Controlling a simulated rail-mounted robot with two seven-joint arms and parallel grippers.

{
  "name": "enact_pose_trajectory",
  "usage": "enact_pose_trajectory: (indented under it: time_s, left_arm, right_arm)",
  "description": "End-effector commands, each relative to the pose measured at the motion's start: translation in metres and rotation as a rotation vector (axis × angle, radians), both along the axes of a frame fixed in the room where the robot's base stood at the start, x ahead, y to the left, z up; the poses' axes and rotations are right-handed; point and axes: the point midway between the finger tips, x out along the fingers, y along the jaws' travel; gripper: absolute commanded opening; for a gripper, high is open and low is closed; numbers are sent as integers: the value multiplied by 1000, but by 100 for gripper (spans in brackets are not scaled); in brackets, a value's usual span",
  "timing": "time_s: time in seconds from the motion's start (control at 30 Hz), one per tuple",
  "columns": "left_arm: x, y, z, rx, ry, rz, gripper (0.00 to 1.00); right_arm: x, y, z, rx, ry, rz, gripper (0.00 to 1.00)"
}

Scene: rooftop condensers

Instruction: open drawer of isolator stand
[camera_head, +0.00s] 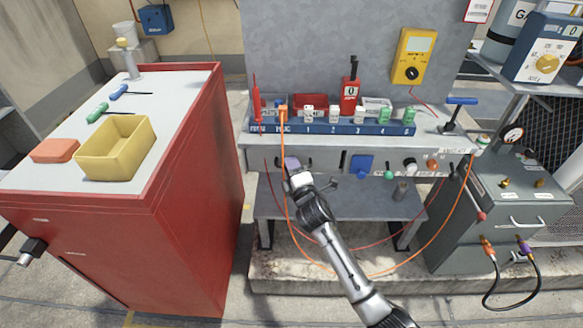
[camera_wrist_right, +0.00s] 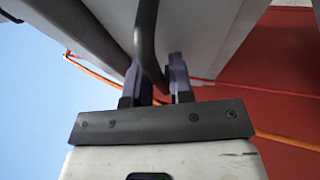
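The isolator stand is a grey bench (camera_head: 330,160) against a grey panel, with handles and knobs along its front. Its drawer front at the left looks flush in the head view. My right gripper (camera_head: 292,163) is at this left part of the front, and its arm partly hides it. In the right wrist view, the two purple fingers (camera_wrist_right: 160,82) stand on either side of a dark curved bar handle (camera_wrist_right: 147,35). I cannot tell whether they press on it.
A red cabinet (camera_head: 195,175) stands at the left with a yellow bin (camera_head: 117,148) on top. A grey unit (camera_head: 495,205) with cables stands at the right. An orange cable (camera_head: 286,200) hangs in front of the stand, close to my right gripper.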

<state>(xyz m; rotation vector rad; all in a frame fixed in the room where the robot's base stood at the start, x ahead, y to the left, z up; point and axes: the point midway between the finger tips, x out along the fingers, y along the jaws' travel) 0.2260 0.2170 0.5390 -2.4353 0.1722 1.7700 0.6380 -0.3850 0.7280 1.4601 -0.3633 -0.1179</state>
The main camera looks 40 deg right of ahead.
Motion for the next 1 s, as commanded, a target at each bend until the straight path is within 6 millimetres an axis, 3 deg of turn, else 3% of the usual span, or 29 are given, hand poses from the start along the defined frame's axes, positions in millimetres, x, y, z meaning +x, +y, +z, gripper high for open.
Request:
enact_pose_trajectory:
  time_s: [0.23,0.47,0.87,1.0]
  left_arm:
    - [0,0,0,-1,0,1,0]
    - [0,-1,0,-2,0,2,0]
    - [0,-1,2,-2,1,1,0]
    - [0,-1,18,-2,2,1,0]
  right_arm:
    - [0,0,0,0,0,0,20]
    - [0,0,0,0,0,0,0]
    - [-2,2,0,1,1,0,0]
    - [-23,21,3,5,4,3,0]
